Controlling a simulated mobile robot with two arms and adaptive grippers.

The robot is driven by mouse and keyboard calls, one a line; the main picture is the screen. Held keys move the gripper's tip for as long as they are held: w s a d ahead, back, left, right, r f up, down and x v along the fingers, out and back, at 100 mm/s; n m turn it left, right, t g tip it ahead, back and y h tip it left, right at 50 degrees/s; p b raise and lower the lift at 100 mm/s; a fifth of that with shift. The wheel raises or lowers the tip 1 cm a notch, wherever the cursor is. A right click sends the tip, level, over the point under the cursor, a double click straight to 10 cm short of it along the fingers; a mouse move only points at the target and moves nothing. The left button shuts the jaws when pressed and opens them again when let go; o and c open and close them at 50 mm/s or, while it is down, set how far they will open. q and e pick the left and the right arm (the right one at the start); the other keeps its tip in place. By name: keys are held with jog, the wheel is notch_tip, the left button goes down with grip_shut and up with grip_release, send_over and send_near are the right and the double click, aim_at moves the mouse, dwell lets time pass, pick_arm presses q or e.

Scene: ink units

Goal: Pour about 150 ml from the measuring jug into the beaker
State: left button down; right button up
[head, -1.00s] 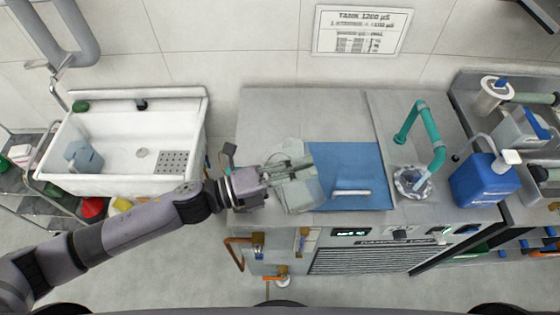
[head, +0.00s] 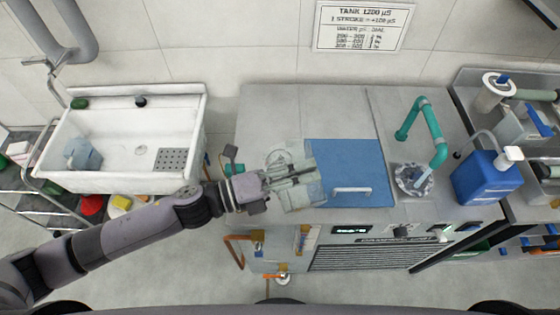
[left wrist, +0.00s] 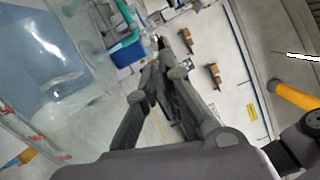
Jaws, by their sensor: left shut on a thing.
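My left gripper (head: 298,176) is shut on a clear, see-through vessel with red marks, which looks like the measuring jug (head: 304,194). It is held over the counter at the left edge of the blue lid. In the left wrist view the clear wall of the jug (left wrist: 55,105) fills the left side, beside my gripper's fingers (left wrist: 165,75). Its liquid level cannot be read. My right gripper is not in view.
The blue lid (head: 350,165) with a pale handle lies on the metal counter (head: 275,115). The teal pipe (head: 437,130) rises beside the clear vessel. A blue canister (head: 485,180) stands farther right. A white sink (head: 110,120) with a bluish container (head: 83,155) is at left.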

aim_at(308, 200)
pick_arm(q)
jog(key=shift+m, duration=0.7)
jog(key=s+f, duration=0.1)
jog(key=s+f+b, duration=0.1)
jog(key=f, duration=0.1)
jog(key=shift+s+d, duration=0.4)
jog(key=shift+s+d+r+m, duration=0.1)
jog(key=shift+s+r+m, duration=0.1)
jog(key=shift+r+m, duration=0.15)
jog(key=s+d+f+m+b, duration=0.1)
jog(key=s+f+m+b, duration=0.2)
jog(key=f+m+b, duration=0.4)
jog(key=s+d+f+m+g+b, duration=0.1)
jog(key=s+f+m+b, duration=0.3)
jog(key=f+m+b, duration=0.3)
jog(key=shift+d+f, duration=0.25)
jog(key=shift+f, duration=0.65)
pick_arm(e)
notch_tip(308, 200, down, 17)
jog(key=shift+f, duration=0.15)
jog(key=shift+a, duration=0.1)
